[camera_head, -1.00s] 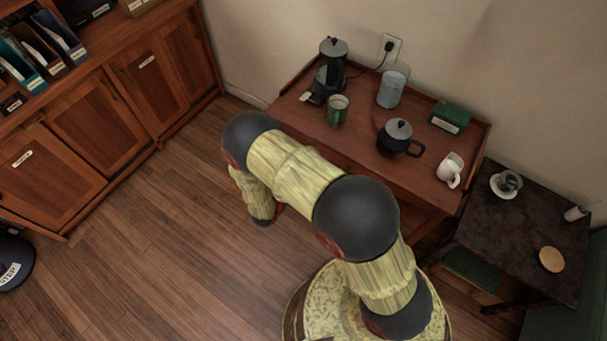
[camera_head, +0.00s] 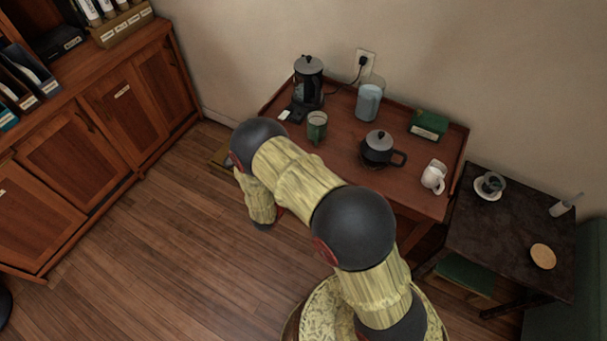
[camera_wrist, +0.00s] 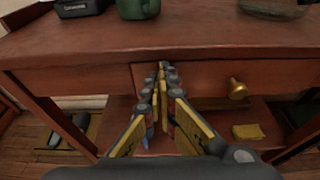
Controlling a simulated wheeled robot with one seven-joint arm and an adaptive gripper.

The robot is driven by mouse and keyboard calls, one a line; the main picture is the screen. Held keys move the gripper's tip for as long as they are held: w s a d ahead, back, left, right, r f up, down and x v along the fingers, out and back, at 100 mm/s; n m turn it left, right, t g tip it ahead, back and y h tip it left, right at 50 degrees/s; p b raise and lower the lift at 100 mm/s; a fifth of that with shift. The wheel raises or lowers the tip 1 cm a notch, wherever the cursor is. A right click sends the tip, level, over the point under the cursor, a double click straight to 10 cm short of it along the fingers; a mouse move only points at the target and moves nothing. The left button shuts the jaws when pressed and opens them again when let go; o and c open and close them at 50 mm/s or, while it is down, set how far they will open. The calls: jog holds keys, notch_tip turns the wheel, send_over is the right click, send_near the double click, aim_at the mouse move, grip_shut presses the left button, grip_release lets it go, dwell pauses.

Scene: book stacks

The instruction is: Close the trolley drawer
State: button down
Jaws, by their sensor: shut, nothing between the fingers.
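The reddish-brown wooden trolley (camera_head: 345,145) stands against the wall in the head view. My arm hides much of its front there. In the wrist view, the drawer (camera_wrist: 205,78) has a plain wooden front with a round brass knob (camera_wrist: 237,89) on its right part. It sits under the trolley top, beside a fixed front panel to its left. I cannot tell whether it is flush or stands out a little. My gripper (camera_wrist: 163,68) is shut and empty, its fingertips at the drawer front's left part, left of the knob. Contact is unclear.
The trolley top holds a coffee maker (camera_head: 308,82), green mug (camera_head: 316,126), glass jar (camera_head: 368,102), black pot (camera_head: 377,149), green box (camera_head: 428,125) and white mug (camera_head: 433,176). A dark side table (camera_head: 500,235) stands right.

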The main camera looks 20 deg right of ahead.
jog(key=shift+w+d+r, duration=0.15)
jog(key=shift+w+d, duration=0.45)
jog(key=shift+w, duration=0.1)
jog(key=shift+r, duration=0.1)
jog(key=f+v, duration=0.1)
jog(key=v, duration=0.7)
jog(key=shift+s, duration=0.3)
